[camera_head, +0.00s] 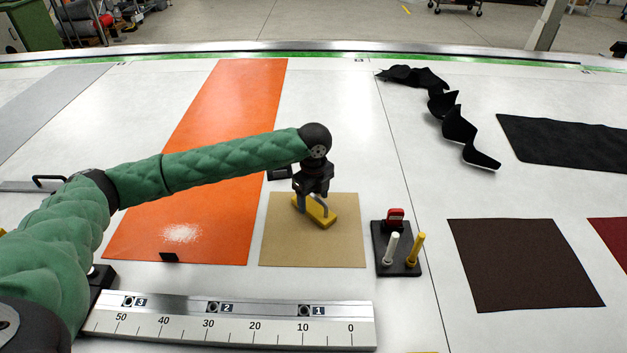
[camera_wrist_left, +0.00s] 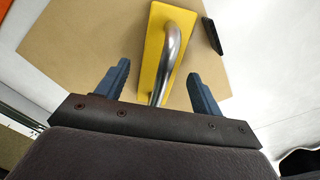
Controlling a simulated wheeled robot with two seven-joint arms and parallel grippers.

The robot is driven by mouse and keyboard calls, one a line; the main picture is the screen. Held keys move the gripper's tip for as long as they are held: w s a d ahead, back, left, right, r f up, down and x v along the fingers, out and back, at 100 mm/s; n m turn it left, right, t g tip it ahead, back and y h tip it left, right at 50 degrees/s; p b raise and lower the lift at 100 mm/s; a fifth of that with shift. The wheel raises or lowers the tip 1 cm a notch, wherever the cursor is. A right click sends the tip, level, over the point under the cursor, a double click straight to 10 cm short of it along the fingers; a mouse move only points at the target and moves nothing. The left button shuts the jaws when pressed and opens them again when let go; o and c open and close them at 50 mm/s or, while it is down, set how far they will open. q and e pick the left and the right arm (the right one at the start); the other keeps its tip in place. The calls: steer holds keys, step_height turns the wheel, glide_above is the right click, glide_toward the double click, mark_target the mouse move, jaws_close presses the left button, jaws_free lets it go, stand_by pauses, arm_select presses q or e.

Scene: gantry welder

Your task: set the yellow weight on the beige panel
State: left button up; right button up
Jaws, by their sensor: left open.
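The yellow weight (camera_head: 316,211), a flat yellow block with a curved silver handle, lies on the beige panel (camera_head: 285,248), near its upper middle. In the left wrist view the weight (camera_wrist_left: 154,52) and its handle (camera_wrist_left: 171,60) sit between and beyond the two fingers, with the beige panel (camera_wrist_left: 85,45) around them. My left gripper (camera_head: 313,196) is right above the weight. In the left wrist view the left gripper (camera_wrist_left: 155,85) is open, its dark blue fingers apart on either side of the handle's near end. My right gripper is not in view.
A black holder (camera_head: 397,262) with white and yellow pens and a red item stands just right of the panel. An orange panel (camera_head: 215,140) lies to the left. A long ruler (camera_head: 230,322) lies in front. A brown panel (camera_head: 520,265) and crumpled black cloth (camera_head: 455,125) are to the right.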

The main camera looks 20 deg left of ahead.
mark_target(313, 195)
arm_select(q)
step_height(313, 195, up, 9)
steer(key=b, duration=0.3)
steer(key=shift+r, duration=0.85)
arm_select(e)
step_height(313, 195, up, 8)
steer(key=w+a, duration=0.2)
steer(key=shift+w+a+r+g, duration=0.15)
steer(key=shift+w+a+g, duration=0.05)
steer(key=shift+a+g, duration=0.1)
arm_select(q)
steer(key=shift+f, duration=0.1)
